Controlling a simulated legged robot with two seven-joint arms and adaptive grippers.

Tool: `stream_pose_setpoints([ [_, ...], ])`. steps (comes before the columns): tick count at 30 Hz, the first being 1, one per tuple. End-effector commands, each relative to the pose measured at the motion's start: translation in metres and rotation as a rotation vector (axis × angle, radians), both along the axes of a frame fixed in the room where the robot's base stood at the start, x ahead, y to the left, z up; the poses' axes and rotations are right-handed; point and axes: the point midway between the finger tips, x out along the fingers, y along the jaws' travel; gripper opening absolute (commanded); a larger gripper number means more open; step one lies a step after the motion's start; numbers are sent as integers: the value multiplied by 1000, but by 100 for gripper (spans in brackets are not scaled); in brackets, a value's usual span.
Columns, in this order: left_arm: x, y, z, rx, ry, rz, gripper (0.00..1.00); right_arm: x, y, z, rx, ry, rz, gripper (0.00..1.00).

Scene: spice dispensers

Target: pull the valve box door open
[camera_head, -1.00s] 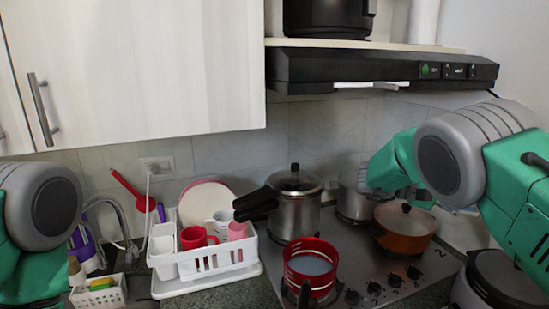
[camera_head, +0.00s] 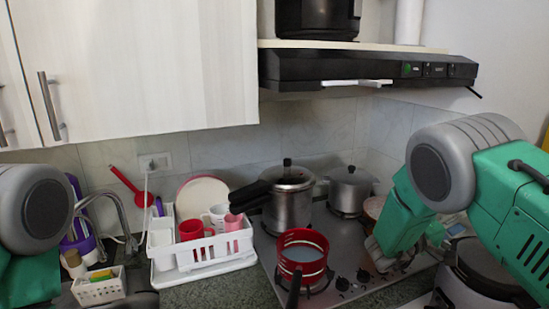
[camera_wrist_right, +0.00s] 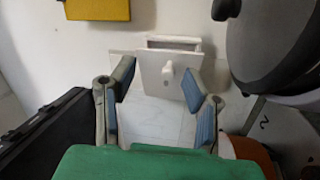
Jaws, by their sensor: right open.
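The valve box (camera_wrist_right: 173,42) appears in the right wrist view as a small white box on the pale wall. Its white door (camera_wrist_right: 184,65) has a small white knob-like handle (camera_wrist_right: 168,74). A dark gap shows along the top of the box; I cannot tell how far the door stands open. In the head view my right gripper (camera_head: 388,256) is low beside the stove. The box is not discernible there. My left gripper is out of view.
A red pot (camera_head: 302,252), a pressure cooker (camera_head: 290,205) and a steel pot (camera_head: 350,188) stand on the stove. The white dish rack (camera_head: 205,262) is left of it. In the wrist view, a large dark round object (camera_wrist_right: 275,45) is close on the right.

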Motion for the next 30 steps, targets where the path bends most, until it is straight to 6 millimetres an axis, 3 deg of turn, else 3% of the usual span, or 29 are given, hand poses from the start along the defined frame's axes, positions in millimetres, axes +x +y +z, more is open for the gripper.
stream_pose_setpoints([
  [4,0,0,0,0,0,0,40,-7,17,-80,177,-10,330,42],
  [8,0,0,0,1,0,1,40,-43,51,-165,508,4,544,42],
  [12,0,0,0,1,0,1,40,-111,96,-235,885,53,594,42],
  [15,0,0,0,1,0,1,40,-170,127,-268,1132,100,547,42],
  [21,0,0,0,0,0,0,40,-276,177,-293,1477,202,365,42],
  [27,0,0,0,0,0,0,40,-362,211,-288,1680,299,158,42],
  [28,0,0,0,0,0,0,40,-374,215,-286,1703,314,124,42],
  [30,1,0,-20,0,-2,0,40,-374,216,-307,1706,310,123,42],
])
